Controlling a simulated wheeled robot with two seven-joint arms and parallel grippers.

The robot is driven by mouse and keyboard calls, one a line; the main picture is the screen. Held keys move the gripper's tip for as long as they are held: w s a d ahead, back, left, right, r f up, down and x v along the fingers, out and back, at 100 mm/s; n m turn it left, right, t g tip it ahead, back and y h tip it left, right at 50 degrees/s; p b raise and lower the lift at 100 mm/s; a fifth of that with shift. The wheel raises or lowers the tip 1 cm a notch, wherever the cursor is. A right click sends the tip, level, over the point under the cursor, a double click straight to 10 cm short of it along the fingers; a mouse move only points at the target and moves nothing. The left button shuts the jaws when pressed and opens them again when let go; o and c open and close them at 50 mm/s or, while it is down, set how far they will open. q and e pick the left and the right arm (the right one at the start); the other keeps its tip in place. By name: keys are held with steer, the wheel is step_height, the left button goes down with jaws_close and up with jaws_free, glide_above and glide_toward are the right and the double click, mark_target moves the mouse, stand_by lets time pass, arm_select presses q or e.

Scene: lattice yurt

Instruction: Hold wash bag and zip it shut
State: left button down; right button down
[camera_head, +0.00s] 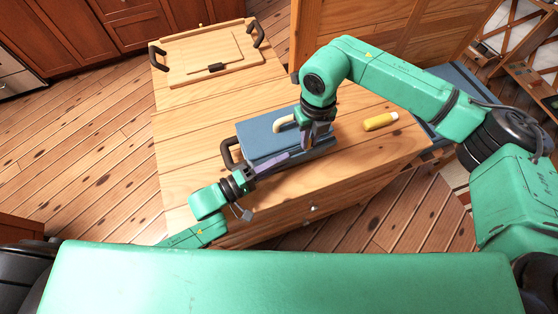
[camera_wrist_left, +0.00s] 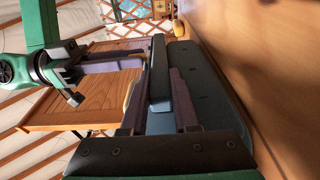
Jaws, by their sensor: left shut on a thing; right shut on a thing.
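The blue wash bag (camera_head: 262,138), box-shaped, lies on the wooden cabinet top, a dark handle at its left end. My left gripper (camera_head: 264,170) is at the bag's near left side, shut on its edge; in the left wrist view its fingers (camera_wrist_left: 168,115) close on a blue strip of the bag (camera_wrist_left: 160,105). My right gripper (camera_head: 308,142) points down over the bag's right part, shut on what seems to be the zip pull, which its fingers hide. A cream loop (camera_head: 286,122) shows beside it on the bag. I cannot tell how far the zip is closed.
A yellow bottle with a white cap (camera_head: 380,121) lies right of the bag on the wooden cabinet top (camera_head: 190,120). A wooden tray with dark handles (camera_head: 180,53) is at the back left. A blue box (camera_head: 460,78) stands beyond the right edge.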

steer(key=shift+s+a, duration=0.3)
steer(key=shift+a, duration=0.45)
